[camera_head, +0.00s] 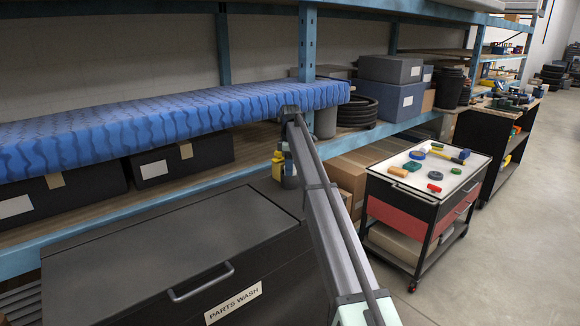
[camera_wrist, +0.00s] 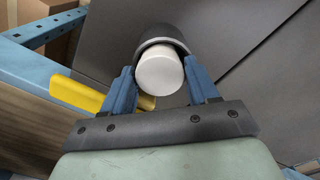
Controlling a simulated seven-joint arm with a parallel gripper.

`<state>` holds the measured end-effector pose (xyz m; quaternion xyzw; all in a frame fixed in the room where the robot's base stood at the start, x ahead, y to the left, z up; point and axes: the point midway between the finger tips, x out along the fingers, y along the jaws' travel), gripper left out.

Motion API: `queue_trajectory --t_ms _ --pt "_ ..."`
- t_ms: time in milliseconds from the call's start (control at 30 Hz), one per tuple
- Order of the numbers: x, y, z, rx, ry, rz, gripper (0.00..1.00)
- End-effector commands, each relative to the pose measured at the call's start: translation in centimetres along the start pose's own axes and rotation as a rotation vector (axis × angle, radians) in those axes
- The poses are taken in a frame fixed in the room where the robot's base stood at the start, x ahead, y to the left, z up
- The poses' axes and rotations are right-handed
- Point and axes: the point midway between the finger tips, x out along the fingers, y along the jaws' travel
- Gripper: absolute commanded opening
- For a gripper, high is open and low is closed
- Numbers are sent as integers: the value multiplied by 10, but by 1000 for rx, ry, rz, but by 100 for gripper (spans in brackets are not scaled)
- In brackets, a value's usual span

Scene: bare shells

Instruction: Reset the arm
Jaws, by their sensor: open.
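My gripper (camera_wrist: 161,78) shows in the wrist view with two blue fingers spread apart on a dark mount. A white round-ended piece with a dark collar (camera_wrist: 160,72) shows between the fingers; I cannot tell whether it is a loose thing or touches them. In the camera_head view my arm reaches from the bottom right up to the edge of the blue-covered shelf. Its far end hangs in front of the lower shelf, beside a small yellow piece (camera_head: 277,165). The fingers are too small to make out there.
A blue padded cover (camera_head: 170,122) lies along the upper shelf at left. A dark PARTS WASH chest (camera_head: 190,255) stands below. A white-topped cart (camera_head: 410,178) with several tools stands at right. Blue boxes (camera_head: 390,98) sit on the shelf. Open floor lies at far right.

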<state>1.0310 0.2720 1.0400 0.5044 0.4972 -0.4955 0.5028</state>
Motion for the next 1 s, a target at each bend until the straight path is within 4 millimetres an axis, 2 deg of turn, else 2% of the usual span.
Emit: queue_trajectory --t_ms 33,400,433,533,1000 --pt "13 -10 2 0 -5 -24 82" --pt "14 -12 2 -1 -5 -25 80" --pt "14 -12 2 -1 -5 -25 56" --pt "14 -12 2 -1 -5 -25 64" --pt "13 -12 2 -1 -5 -25 64"
